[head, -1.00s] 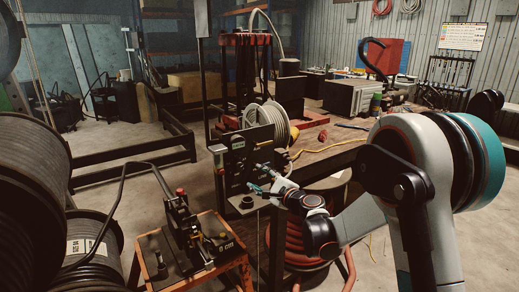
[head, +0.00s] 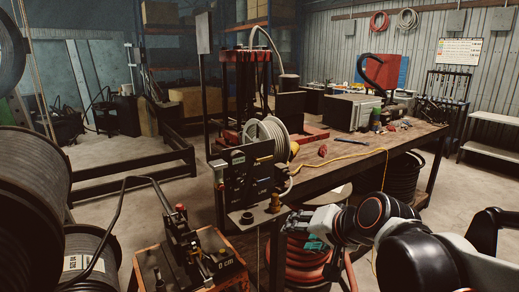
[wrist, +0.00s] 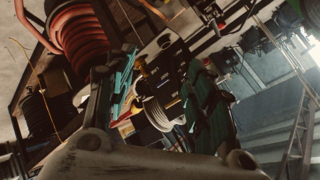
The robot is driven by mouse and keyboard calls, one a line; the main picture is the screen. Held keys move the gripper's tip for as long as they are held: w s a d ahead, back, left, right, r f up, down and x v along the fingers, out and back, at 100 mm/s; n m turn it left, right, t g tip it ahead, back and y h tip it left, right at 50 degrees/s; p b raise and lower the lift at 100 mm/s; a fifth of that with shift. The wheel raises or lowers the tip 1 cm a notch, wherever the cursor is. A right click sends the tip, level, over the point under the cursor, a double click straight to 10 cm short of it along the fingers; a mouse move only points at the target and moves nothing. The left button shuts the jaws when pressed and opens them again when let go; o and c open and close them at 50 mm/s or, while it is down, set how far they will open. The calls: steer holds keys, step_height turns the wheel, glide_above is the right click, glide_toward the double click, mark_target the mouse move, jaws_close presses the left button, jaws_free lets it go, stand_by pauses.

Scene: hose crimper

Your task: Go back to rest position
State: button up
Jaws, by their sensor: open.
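My gripper (head: 303,232) is in the lower middle of the head view, in front of the workbench and above the coiled red hose. Its teal-lined fingers are apart, with nothing visible held between them. In the wrist view my gripper (wrist: 162,85) shows both fingers spread. The black crimper machine (head: 250,178) stands at the bench's near left corner, just left of my gripper and apart from it. A small brass-coloured fitting (head: 274,203) stands upright on the machine's front ledge. In the wrist view the fitting (wrist: 143,67) appears beyond the fingers.
The workbench (head: 345,172) runs back to the right, with a hose reel (head: 268,137) and a yellow cord on it. The red hose coil (head: 305,258) lies below. An orange stand (head: 205,284) with a lever tool (head: 185,240) is at left. Large hose spools fill the left edge. Floor shows at right.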

steer(key=s+d+f+n+g+h, duration=0.1)
steer(key=s+d+f+n+h, duration=0.1)
steer(key=s+d, duration=0.3)
steer(key=s+d+f+n+h, duration=0.2)
steer(key=s+d, duration=0.3)
steer(key=s, duration=0.6)
steer(key=shift+s+f+n+g+h, duration=0.2)
steer(key=shift+f+n+g+h, duration=0.15)
steer(key=shift+f, duration=0.3)
steer(key=shift+a, duration=0.1)
steer(key=shift+c, duration=0.5)
